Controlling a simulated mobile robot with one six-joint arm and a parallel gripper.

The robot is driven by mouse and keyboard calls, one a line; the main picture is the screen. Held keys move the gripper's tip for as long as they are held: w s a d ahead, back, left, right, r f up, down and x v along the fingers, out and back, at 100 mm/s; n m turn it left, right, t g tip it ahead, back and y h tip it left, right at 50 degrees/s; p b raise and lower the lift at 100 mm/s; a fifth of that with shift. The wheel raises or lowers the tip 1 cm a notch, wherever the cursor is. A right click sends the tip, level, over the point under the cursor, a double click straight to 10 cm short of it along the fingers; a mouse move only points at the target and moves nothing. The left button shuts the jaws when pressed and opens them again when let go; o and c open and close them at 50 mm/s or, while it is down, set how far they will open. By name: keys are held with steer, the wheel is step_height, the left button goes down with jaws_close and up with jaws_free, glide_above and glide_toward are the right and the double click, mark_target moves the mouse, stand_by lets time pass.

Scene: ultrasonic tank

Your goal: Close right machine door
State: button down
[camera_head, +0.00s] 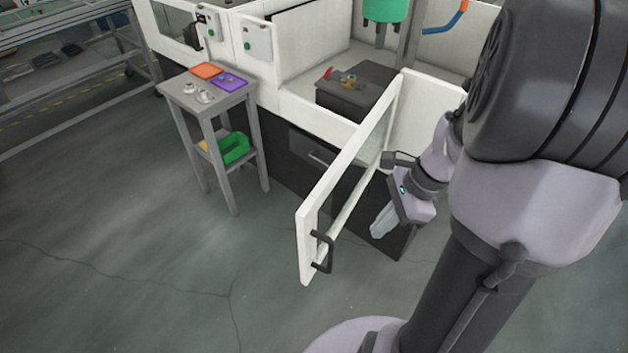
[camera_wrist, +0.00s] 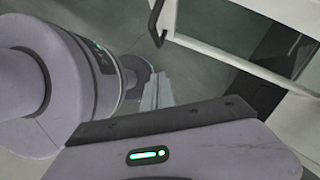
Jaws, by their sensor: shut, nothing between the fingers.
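The right machine door (camera_head: 306,243) is a white-framed panel with a window. It stands open, swung out from the machine toward me. Its black handle (camera_head: 323,252) is at the near end, on the face turned to the right. My gripper (camera_head: 379,229) is shut and empty, to the right of the door on the handle side, apart from the handle. In the wrist view, the door (camera_wrist: 243,62) crosses the upper right and the handle (camera_wrist: 156,24) is at the top middle. The shut fingers (camera_wrist: 156,88) show below it.
The white machine (camera_head: 320,115) is behind the door, with a dark block (camera_head: 350,94) inside. A small grey table (camera_head: 222,103) with orange and purple trays and a green bin (camera_head: 234,149) stands left of the door. The floor in front is clear.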

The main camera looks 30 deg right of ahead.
steer(key=w+a+f+b, duration=0.3)
steer(key=a+f, duration=0.3)
steer(key=f, duration=0.2)
steer(key=shift+f+b, duration=0.15)
steer(key=shift+b, duration=0.65)
steer(key=shift+w+a, duration=0.1)
